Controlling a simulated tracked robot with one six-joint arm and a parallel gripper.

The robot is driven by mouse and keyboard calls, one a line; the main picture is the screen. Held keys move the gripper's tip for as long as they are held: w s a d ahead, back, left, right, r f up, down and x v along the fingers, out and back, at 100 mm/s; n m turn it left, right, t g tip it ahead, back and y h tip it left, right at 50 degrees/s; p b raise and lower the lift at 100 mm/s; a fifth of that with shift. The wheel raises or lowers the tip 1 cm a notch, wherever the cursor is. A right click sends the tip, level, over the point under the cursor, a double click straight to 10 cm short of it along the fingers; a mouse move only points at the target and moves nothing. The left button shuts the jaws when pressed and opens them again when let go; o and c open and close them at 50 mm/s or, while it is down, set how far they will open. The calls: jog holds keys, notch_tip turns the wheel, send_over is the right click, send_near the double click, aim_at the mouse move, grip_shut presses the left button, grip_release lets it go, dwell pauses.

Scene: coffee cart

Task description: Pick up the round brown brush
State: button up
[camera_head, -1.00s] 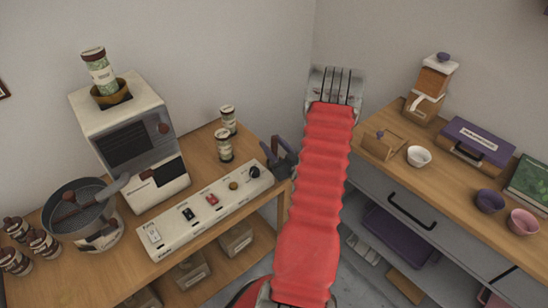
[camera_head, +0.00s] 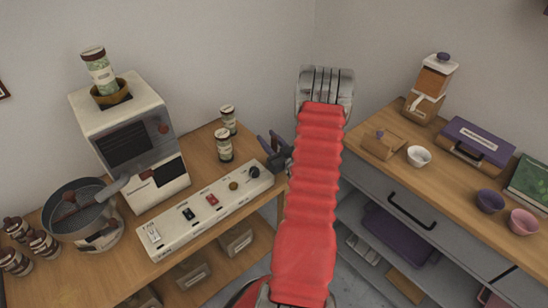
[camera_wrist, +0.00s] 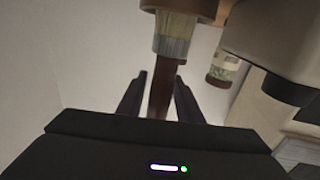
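In the wrist view, a thing with a brown round part and a pale, streaked section like bristles (camera_wrist: 172,42) shows beyond the fingertips, top centre. It looks like the round brown brush, but I cannot be sure. A dark brown bar (camera_wrist: 161,92) shows below it, between the fingers in the picture; whether it belongs to the same thing is unclear. My gripper (camera_wrist: 161,76) has its two dark fingers apart, with gaps beside the bar. In the head view, my gripper (camera_head: 268,150) is partly hidden behind my red arm, near the right end of the left counter. I cannot make out the brush there.
Two jars (camera_head: 224,146) stand left of my gripper, behind a white switch panel (camera_head: 206,212). A beige machine (camera_head: 122,135) and a pot (camera_head: 95,222) stand further left. The right counter holds a white cup (camera_head: 418,156), purple box (camera_head: 475,145) and small bowls (camera_head: 490,201).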

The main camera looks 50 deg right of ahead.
grip_shut()
jog(key=shift+r, duration=0.1)
dwell(0.5)
notch_tip(320, 180, up, 10)
dwell(0.6)
jog(key=shift+w+a, duration=0.1)
dwell(0.5)
